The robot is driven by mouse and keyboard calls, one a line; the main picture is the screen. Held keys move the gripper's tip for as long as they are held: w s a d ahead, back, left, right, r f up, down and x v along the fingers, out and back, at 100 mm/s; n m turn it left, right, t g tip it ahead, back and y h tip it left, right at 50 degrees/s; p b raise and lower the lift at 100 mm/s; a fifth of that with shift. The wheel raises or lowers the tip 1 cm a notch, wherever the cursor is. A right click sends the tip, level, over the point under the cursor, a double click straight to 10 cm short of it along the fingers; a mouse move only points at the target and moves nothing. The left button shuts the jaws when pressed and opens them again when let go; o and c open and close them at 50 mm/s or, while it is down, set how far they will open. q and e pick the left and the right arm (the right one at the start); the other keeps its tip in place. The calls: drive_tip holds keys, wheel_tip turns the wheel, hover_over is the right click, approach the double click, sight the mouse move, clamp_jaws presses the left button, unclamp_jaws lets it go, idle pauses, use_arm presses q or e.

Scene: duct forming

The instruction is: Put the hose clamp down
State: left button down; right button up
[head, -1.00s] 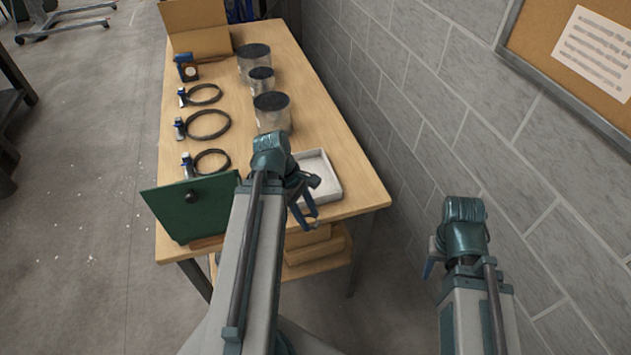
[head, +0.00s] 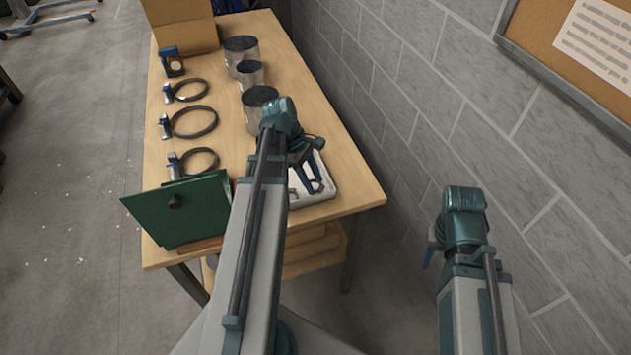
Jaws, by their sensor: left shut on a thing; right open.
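My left gripper (head: 316,186) is over the white tray (head: 326,194) at the table's near right, its fingers pointing down. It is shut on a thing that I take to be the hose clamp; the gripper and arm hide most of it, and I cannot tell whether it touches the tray. Three other ring-shaped clamps lie in a column on the left of the table: a far one (head: 205,90), a larger middle one (head: 215,122) and a near one (head: 214,153). My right gripper (head: 430,256) is open, off the table to the right.
Metal duct pieces stand on the table: a far one (head: 240,56), a small one (head: 250,75) and a near one (head: 253,118). A green panel (head: 180,215) stands at the near left edge. A cardboard box (head: 185,35) is at the back. A block wall runs along the right.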

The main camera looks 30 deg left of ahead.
sight(315, 183)
use_arm(q)
drive_tip(key=w, duration=0.2)
drive_tip(key=shift+w+a+f+b, duration=0.3)
drive_tip(key=shift+a+f+b, duration=0.05)
drive_tip(key=shift+a+f, duration=0.05)
drive_tip(key=f+b, duration=0.3)
drive_tip(key=shift+s+d, duration=0.1)
drive_tip(key=shift+s, duration=0.1)
drive_tip(key=shift+f, duration=0.2)
drive_tip(key=c, duration=0.6)
unclamp_jaws()
drive_tip(key=shift+r, duration=0.1)
drive_tip(key=p+v, duration=1.1)
drive_tip(key=v, duration=0.1)
drive_tip(key=shift+r, duration=0.15)
